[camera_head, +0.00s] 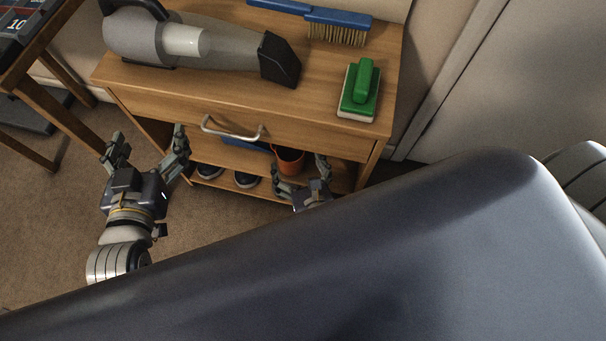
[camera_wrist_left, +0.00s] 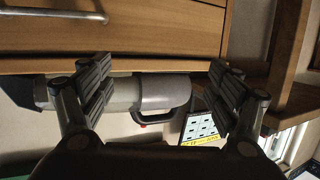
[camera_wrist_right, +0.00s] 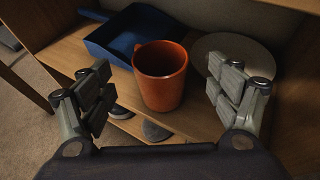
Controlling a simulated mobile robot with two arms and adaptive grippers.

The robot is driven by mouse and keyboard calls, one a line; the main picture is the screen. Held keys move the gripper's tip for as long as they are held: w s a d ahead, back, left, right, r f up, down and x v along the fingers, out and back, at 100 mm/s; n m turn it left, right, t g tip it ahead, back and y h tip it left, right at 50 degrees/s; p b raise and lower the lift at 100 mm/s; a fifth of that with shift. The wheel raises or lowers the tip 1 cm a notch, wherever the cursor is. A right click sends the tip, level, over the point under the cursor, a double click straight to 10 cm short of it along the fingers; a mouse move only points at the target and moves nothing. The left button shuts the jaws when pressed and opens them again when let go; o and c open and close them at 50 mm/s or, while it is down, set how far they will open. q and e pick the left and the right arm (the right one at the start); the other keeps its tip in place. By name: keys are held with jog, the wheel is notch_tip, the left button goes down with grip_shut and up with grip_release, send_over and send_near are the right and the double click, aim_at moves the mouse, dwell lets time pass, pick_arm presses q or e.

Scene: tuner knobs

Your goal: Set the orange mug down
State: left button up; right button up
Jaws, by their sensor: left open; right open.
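The orange mug (camera_wrist_right: 161,80) stands upright on the middle shelf of the wooden cabinet, as the right wrist view shows. It also shows in the head view (camera_head: 289,160), partly hidden by my right gripper. My right gripper (camera_wrist_right: 158,90) is open, its fingers apart on either side of the mug and not touching it. In the head view my right gripper (camera_head: 302,172) is in front of the shelf. My left gripper (camera_head: 147,142) is open and empty, to the left of the cabinet front. It also shows open in the left wrist view (camera_wrist_left: 157,80).
A blue dustpan (camera_wrist_right: 126,38) lies left of the mug, and a round grey disc (camera_wrist_right: 232,58) lies to its right. Shoes (camera_head: 246,179) stand below. The cabinet top holds a handheld vacuum (camera_head: 190,42), a blue brush (camera_head: 338,20) and a green scrubber (camera_head: 361,88). A drawer handle (camera_head: 232,130) juts out.

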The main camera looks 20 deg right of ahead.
pick_arm(q)
jog(key=shift+s+a+f+g+y+p, duration=0.1)
jog(key=shift+s+a+f+g+y, duration=0.1)
jog(key=shift+s+f+g, duration=0.35)
jog(key=shift+s+a+f+g+y+p, duration=0.15)
jog(key=shift+f+g, duration=0.1)
jog(key=shift+f, duration=0.5)
jog(key=shift+s+a+f+g+y+p, duration=0.1)
jog(key=shift+s+a+f+g, duration=0.1)
jog(key=shift+s+f+g, duration=0.35)
pick_arm(e)
jog(key=shift+v, duration=2.25)
pick_arm(q)
jog(key=shift+w, duration=0.2)
